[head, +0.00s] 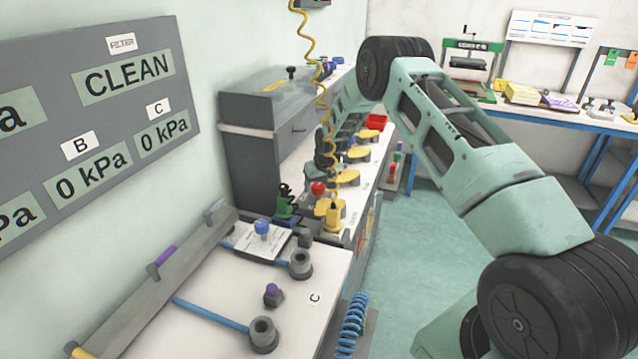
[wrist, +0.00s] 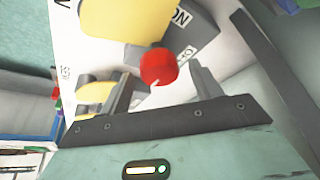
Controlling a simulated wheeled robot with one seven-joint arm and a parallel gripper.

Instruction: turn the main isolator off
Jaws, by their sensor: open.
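The main isolator appears to be the part with the red ball-shaped knob (wrist: 158,67). White labels beside it in the wrist view include one reading "ON" and another that is partly hidden. The red knob also shows in the head view (head: 318,188), near the front of the far bench. My gripper (wrist: 163,86) is open, with one finger on each side of the knob in the wrist view. I cannot tell whether either finger touches it. In the head view my gripper is small and partly hidden among the bench fittings.
Yellow fittings (wrist: 125,20) crowd close to the knob. A yellow coiled hose (head: 322,95) hangs over the bench. A grey box (head: 262,125) stands behind, against the wall. A near bench (head: 215,300) carries blue rods and knobs.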

